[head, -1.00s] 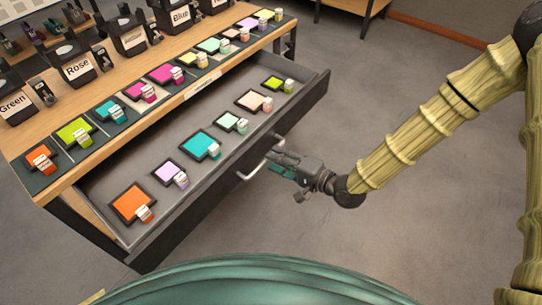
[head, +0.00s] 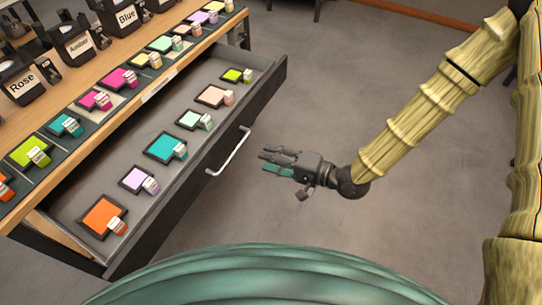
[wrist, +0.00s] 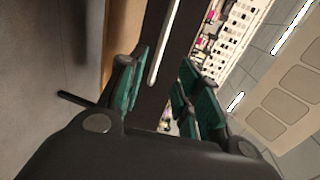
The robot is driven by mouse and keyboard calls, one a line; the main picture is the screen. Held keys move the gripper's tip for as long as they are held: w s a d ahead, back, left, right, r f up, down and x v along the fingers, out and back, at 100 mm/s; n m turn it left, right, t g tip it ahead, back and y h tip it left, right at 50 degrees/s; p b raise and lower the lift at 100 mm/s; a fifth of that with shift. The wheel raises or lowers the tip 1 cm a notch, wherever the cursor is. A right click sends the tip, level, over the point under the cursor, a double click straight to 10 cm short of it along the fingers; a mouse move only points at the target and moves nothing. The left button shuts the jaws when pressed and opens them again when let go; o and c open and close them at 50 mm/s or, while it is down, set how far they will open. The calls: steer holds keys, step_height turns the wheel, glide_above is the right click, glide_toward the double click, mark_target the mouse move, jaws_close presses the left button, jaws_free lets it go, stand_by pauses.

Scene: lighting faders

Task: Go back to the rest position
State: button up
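My gripper (head: 270,163) is in free air over the floor, just right of the open drawer and clear of its handle in the head view. In the wrist view the green-padded fingers (wrist: 160,92) stand apart with nothing between them. The drawer (head: 130,180) is pulled out from under the wooden bench and holds several coloured square tiles with small labels. Its pale bar handle (head: 232,152) is on the front face, left of my fingertips. The handle also shows in the wrist view (wrist: 165,40), beyond the fingers.
The bench top (head: 75,75) carries black holders with name cards such as Rose (head: 25,83) and Blue (head: 127,15), and a row of coloured tiles along its front edge. The grey floor (head: 380,60) right of the drawer is clear.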

steer(key=s+d+f+g+h, duration=0.1)
steer(key=s+d+f+h, duration=0.25)
steer(key=f, duration=0.25)
steer(key=s+d+f+n+h, duration=0.1)
steer(key=s+d+f+h, duration=0.1)
steer(key=s+d+f, duration=0.4)
steer(key=s+d+f+g+h, duration=0.1)
steer(key=d+f+h, duration=0.2)
steer(key=f, duration=0.4)
steer(key=s+d+f+n+g+h, duration=0.1)
steer(key=s+d+f+g+h, duration=0.15)
steer(key=s+d, duration=0.45)
steer(key=s+d+f+n+g+h, duration=0.1)
steer(key=s+d+f+n+h, duration=0.15)
steer(key=s+d, duration=0.4)
step_height(320, 180, up, 13)
steer(key=p, duration=1.4)
steer(key=shift+d+h, duration=0.45)
steer(key=shift+m, duration=0.25)
